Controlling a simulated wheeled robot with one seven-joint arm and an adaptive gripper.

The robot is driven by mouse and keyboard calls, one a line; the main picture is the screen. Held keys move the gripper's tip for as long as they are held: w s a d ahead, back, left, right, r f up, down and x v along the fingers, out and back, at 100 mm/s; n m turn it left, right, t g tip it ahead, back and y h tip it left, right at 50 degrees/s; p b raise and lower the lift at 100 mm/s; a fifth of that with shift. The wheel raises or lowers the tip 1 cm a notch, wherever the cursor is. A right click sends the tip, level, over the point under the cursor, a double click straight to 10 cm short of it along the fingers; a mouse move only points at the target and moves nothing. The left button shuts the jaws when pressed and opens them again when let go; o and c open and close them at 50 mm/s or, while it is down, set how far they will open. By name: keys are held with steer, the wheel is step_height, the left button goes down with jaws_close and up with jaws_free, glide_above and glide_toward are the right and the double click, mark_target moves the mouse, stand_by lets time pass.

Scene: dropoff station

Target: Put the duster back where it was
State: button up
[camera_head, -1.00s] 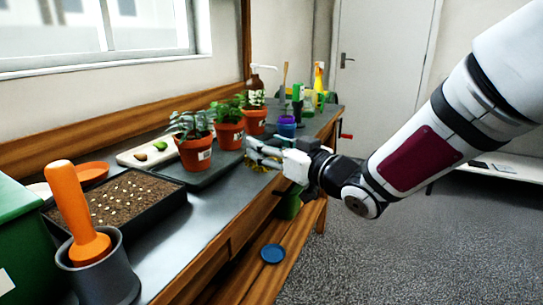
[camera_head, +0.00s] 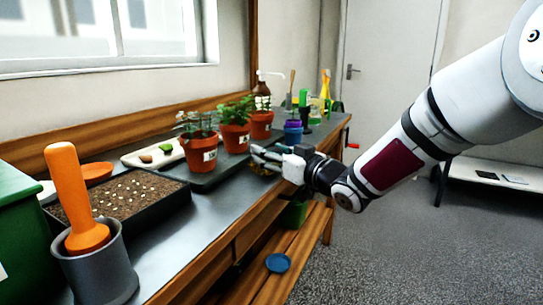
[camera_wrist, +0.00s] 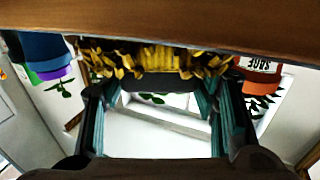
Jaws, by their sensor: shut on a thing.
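The duster (camera_wrist: 155,60) shows in the wrist view as a row of yellow bristles with a dark bar below it. My gripper (camera_wrist: 158,88) is shut on the dark part, with one teal-sided finger on either side. In the head view my gripper (camera_head: 264,155) is at the front edge of the bench, just right of the potted plants. Some yellow bristles (camera_head: 262,171) show under its fingers there. Whether they touch the bench top is not clear. Most of the duster is hidden by the fingers.
Potted plants (camera_head: 201,156) stand on a dark tray behind and left of my gripper. Blue and purple pots (camera_head: 293,131) and bottles stand beyond it. A seed tray (camera_head: 125,195) and an orange-handled tool in a grey pot (camera_head: 100,275) are at the near left. A blue dish (camera_head: 278,263) lies on the lower shelf.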

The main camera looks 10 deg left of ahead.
steer(key=shift+f, duration=0.1)
steer(key=o, duration=1.1)
steer(key=shift+s+d, duration=0.1)
steer(key=shift+d, duration=0.05)
steer(key=p+v, duration=0.2)
steer(key=v, duration=0.9)
steer(key=shift+s+d+p, duration=0.2)
steer(key=shift+s+p, duration=0.05)
steer(key=shift+p, duration=0.1)
